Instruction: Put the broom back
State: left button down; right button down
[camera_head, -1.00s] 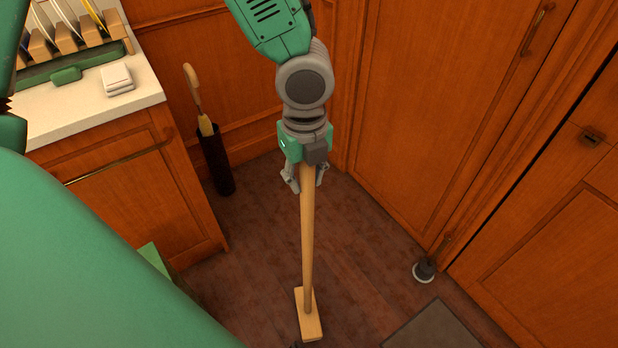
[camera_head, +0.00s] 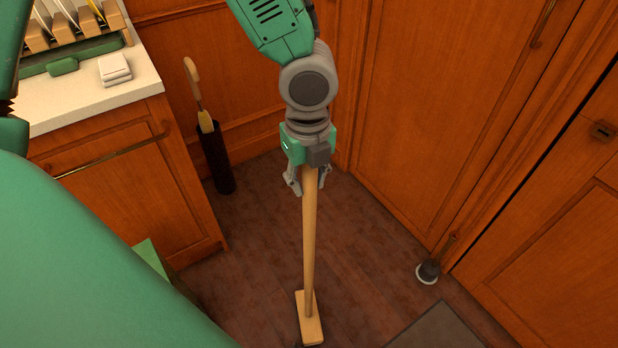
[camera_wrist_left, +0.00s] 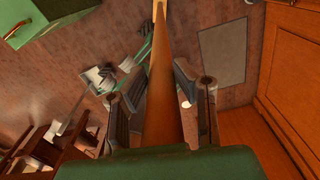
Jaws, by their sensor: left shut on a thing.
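The broom (camera_head: 309,245) has a long pale wooden handle and a flat wooden head (camera_head: 310,318) low in the head view, near the floor. It hangs close to upright. I cannot tell whether the head touches the floor. My left gripper (camera_head: 308,183) is shut on the upper part of the handle. In the left wrist view the handle (camera_wrist_left: 162,95) runs between the two fingers and away from the camera. The handle's top end is hidden by the gripper. My right gripper is not in view in the head view.
A counter (camera_head: 85,95) with a rack is at the upper left. A grey mat (camera_head: 437,328) lies in front. The floor between is clear.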

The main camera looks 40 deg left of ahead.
pick_arm(q)
jog(key=shift+d+f, duration=0.25)
jog(key=shift+f, duration=0.05)
jog(key=c, duration=1.2)
grip_release()
jog(key=shift+a, duration=0.1)
notch_tip(320, 180, up, 11)
jog(key=shift+w+f, duration=0.1)
jog(key=shift+f, duration=0.1)
jog(key=shift+r, duration=0.6)
